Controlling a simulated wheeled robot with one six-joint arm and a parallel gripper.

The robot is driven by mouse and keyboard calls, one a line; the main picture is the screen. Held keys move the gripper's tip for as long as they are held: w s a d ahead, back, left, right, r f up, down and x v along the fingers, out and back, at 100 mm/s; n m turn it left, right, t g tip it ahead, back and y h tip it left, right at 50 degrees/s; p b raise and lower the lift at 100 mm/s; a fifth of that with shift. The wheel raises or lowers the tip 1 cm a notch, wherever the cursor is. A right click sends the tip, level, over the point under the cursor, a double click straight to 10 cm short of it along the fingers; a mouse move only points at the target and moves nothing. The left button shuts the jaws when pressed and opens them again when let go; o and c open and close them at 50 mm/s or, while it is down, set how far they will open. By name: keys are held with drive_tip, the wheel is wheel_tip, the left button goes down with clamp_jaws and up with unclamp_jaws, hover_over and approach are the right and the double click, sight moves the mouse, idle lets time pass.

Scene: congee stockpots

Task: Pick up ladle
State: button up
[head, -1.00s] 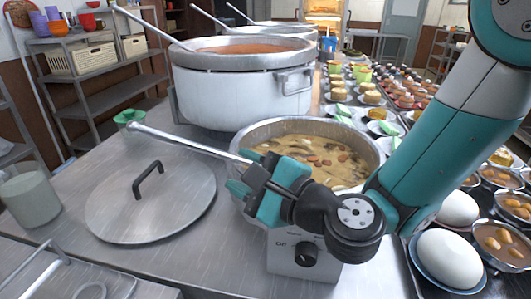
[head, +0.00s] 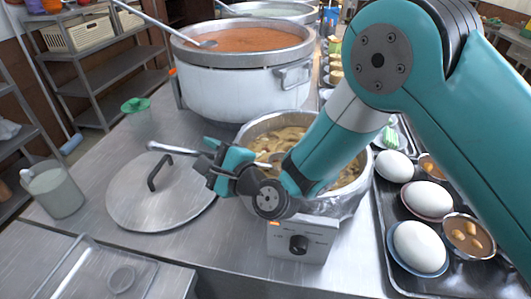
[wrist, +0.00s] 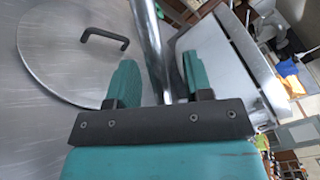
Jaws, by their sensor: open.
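A metal ladle's handle (head: 170,149) sticks out to the left from the smaller stockpot of pale congee (head: 285,137). My gripper (head: 212,160) is at the handle, left of that pot's rim and above the counter. In the wrist view the handle (wrist: 151,38) runs between the two teal fingers of my gripper (wrist: 158,82). The fingers are apart, with a gap on the left side of the handle. On the right the finger is close to it, and I cannot tell whether they touch.
A round lid (head: 160,200) with a black handle lies left of my gripper. A large pot (head: 240,90) of reddish soup, with another ladle, stands behind. A grey container (head: 52,192) is at the left. A tray of bowls and eggs (head: 382,212) is at the right.

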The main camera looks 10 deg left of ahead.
drive_tip(key=shift+w+a+r, duration=0.2)
drive_tip(key=shift+w+a, duration=0.1)
drive_tip(key=shift+a, duration=0.15)
drive_tip(key=shift+w+a+f+p, duration=0.2)
drive_tip(key=shift+f+p, duration=0.05)
drive_tip(key=shift+p, duration=0.05)
clamp_jaws()
drive_tip(key=shift+r, duration=0.15)
